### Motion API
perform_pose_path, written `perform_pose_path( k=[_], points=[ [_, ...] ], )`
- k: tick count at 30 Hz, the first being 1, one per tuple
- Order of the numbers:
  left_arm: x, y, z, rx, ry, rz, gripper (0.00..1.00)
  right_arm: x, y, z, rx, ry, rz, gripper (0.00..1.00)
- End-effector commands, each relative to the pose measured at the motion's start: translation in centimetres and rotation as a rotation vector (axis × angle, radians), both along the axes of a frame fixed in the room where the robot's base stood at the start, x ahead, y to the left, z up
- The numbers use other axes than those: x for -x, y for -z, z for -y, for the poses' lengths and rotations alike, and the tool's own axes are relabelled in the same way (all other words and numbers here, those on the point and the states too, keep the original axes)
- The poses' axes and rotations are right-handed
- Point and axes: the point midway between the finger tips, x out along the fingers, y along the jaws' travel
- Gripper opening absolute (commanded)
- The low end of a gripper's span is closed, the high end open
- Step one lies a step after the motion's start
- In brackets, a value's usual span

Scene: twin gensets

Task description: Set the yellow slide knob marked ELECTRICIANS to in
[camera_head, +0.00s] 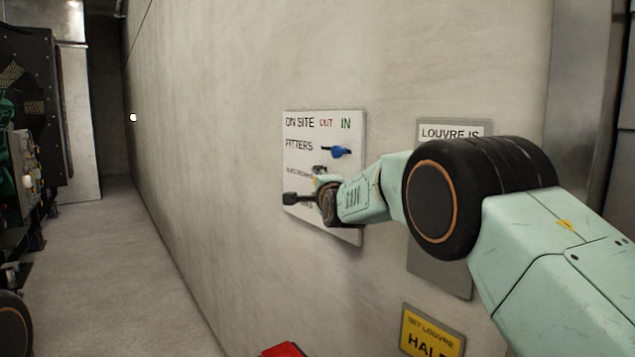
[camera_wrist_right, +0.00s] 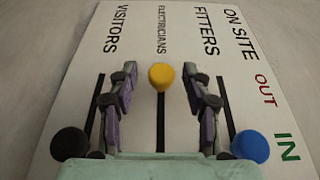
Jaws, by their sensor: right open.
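The yellow knob (camera_wrist_right: 162,76) marked ELECTRICIANS sits at the OUT end of its dark slot in the right wrist view; the slot runs down from it toward the IN side. My right gripper (camera_wrist_right: 164,82) is open, with one finger on each side of the yellow knob and a gap to each. In the head view my right gripper (camera_head: 308,184) is at the lower part of the white ON SITE board (camera_head: 297,128) and hides much of the ELECTRICIANS and VISITORS rows. I cannot make out the yellow knob there. My left gripper is not in view.
The blue FITTERS knob (camera_wrist_right: 250,147) is at the IN end, right of my fingers. The black VISITORS knob (camera_wrist_right: 70,143) is also at its IN end, on the left. A louvre sign (camera_head: 450,131) and a yellow plate (camera_head: 432,332) are on the wall. The corridor floor (camera_head: 120,260) is clear.

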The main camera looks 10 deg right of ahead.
Motion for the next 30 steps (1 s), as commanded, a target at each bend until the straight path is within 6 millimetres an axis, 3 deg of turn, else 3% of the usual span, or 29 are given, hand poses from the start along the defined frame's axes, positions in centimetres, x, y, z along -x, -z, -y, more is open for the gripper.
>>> perform_pose_path(
  k=[14, 30],
  points=[
    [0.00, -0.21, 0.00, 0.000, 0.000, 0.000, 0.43, -0.59, 0.02, 0.03, -0.001, 0.000, 0.000, 0.49],
    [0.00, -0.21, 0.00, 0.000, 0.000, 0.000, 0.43, -0.58, -0.02, 0.02, -0.001, 0.000, 0.000, 0.03]
  ],
)
